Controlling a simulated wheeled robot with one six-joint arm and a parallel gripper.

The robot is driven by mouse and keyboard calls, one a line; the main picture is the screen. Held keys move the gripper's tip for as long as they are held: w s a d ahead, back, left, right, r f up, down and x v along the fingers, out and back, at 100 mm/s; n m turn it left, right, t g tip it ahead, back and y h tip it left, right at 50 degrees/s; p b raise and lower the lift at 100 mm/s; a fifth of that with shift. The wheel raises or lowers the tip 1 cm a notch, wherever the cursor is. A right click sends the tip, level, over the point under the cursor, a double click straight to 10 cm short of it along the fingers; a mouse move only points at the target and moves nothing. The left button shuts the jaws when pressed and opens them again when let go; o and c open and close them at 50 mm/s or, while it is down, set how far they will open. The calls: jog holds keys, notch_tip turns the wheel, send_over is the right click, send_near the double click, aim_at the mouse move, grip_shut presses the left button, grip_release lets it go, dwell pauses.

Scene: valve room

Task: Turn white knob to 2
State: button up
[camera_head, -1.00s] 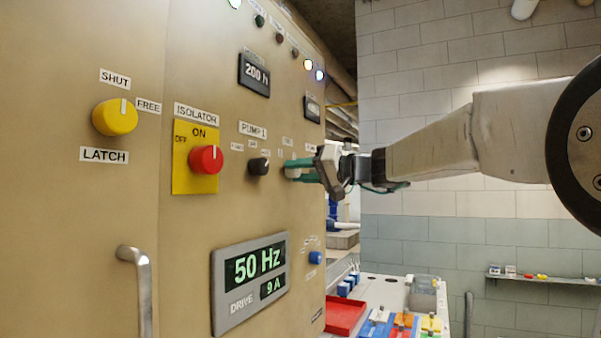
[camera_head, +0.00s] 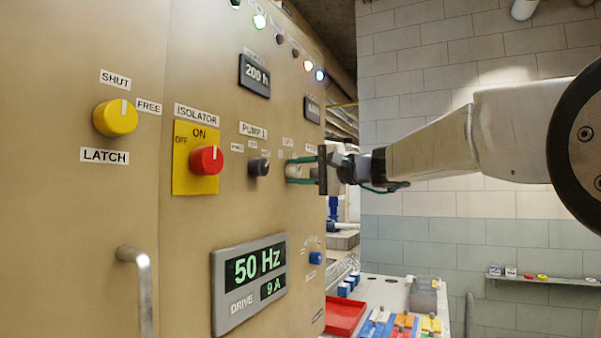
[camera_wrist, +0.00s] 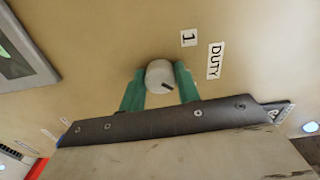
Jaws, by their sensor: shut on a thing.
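The white knob (camera_wrist: 158,75) sits on the tan cabinet front. In the wrist view it is between my gripper's two green fingers, with its dark pointer mark toward the lower right. A "1" label (camera_wrist: 188,38) and a "DUTY" label (camera_wrist: 215,60) are above and to the right of it; I see no 2 label. In the head view the knob (camera_head: 291,172) is partly hidden by the fingers. My gripper (camera_head: 300,171) is shut on the knob, reaching in from the right.
To the left are a black pump knob (camera_head: 259,167), a red isolator knob (camera_head: 206,160) and a yellow latch knob (camera_head: 115,118). A metal handle (camera_head: 138,270) juts out at lower left. A blue knob (camera_head: 316,258) is below my gripper. A red tray (camera_head: 345,317) stands beyond.

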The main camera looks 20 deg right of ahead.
jog(key=shift+m, duration=0.5)
jog(key=o, duration=1)
jog(key=shift+v, duration=3.9)
